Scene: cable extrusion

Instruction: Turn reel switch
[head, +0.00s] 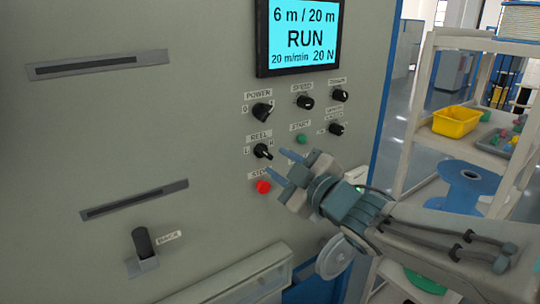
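The reel switch (262,151) is a black knob on the grey panel, under the label REEL with L at its left and R at its right. Its pointer is tilted towards the lower right. Nothing shows between the fingers. I cannot tell whether a fingertip touches the panel.
A red stop button (263,187) sits just below the reel switch. A power knob (262,110), speed knob (305,102) and green start button (301,139) are close by. The screen (299,36) reads RUN, 6 m / 20 m. A brake lever (142,243) is lower left; a shelf cart (450,147) stands right.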

